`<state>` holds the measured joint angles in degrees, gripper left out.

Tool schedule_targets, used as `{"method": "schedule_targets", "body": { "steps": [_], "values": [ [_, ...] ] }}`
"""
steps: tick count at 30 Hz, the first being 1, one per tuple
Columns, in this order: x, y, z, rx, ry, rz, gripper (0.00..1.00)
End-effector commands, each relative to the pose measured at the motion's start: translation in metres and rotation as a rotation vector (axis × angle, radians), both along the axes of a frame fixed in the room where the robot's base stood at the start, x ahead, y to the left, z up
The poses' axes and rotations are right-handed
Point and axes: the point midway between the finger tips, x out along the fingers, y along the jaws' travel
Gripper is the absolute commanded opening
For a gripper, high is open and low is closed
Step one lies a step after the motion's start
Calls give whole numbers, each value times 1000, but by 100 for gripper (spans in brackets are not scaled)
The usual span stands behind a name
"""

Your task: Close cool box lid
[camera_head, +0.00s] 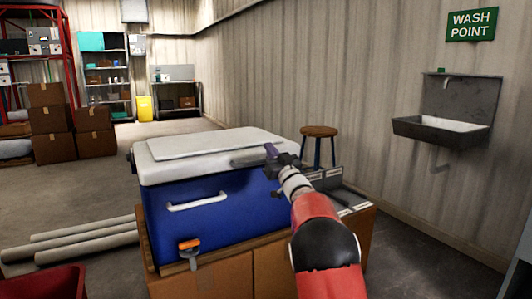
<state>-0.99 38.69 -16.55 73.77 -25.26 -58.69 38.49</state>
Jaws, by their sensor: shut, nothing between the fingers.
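The cool box has a blue body (222,222) and stands in the middle of the head view. Its white lid (205,143) lies flat across the top, and I see no clear gap under its front edge. My gripper (268,153) is shut and empty at the lid's right end. The view does not show whether it touches the lid. My wrist hides part of the box's right side.
The box stands on a brown wooden-looking base (215,275). Pale pipes (80,240) and a red bin (45,283) are at left. A wash basin (440,130) hangs on the right wall.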

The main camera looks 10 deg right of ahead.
Motion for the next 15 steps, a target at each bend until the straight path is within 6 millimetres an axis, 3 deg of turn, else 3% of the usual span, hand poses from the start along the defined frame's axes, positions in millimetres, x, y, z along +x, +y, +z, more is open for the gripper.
{"method": "schedule_targets", "body": {
  "steps": [5,9,15],
  "values": [
    [27,9,17,-2,-1,-1,0],
    [30,10,-8,0,4,-1,0],
    [32,10,-23,0,1,-2,0]
  ]
}}
